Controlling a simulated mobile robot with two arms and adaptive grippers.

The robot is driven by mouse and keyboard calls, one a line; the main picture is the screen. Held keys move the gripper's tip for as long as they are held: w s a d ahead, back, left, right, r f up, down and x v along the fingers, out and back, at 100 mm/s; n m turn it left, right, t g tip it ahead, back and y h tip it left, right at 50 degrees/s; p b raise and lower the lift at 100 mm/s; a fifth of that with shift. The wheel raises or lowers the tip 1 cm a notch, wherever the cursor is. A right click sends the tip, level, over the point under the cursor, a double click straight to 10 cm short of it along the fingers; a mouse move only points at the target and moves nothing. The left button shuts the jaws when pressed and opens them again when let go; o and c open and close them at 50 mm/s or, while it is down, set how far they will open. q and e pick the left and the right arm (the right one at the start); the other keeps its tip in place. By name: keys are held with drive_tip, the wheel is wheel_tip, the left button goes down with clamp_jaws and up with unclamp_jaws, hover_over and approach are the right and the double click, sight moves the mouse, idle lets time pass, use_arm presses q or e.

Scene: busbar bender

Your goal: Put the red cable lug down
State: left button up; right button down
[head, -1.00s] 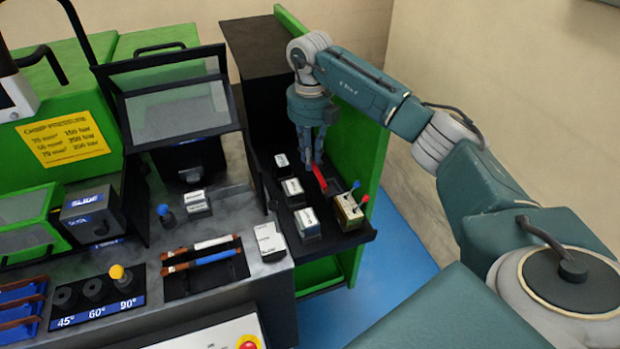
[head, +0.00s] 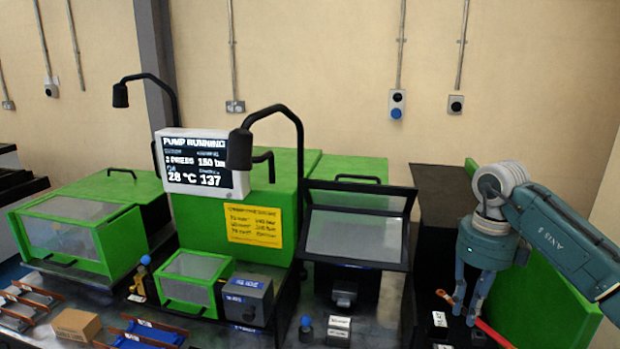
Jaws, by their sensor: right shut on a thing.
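The red cable lug (head: 493,333) is a thin bar with a red length and a copper-coloured end. It is at the lower right of the head view. My right gripper (head: 470,308) points down and is shut on it, with the copper end sticking out to the left and the red part running down to the right, out of the frame. The gap between the lug and the black shelf beneath cannot be judged. My left gripper is not in view.
A tilted clear guard (head: 357,232) stands to the left. A screen (head: 200,162) reads "PUMP RUNNING". The shelf's front is cut off.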

drive_tip(key=s+a+f+n, duration=0.2)
drive_tip(key=s+a+n, duration=0.4)
drive_tip(key=s+n, duration=0.4)
drive_tip(key=s+a+f+n, duration=0.3)
drive_tip(key=s+a+n, duration=0.4)
drive_tip(key=n, duration=1.3)
drive_tip(key=s, duration=0.3)
drive_tip(key=shift+s+a+f+n, duration=0.25)
drive_tip(key=shift+n, duration=0.05)
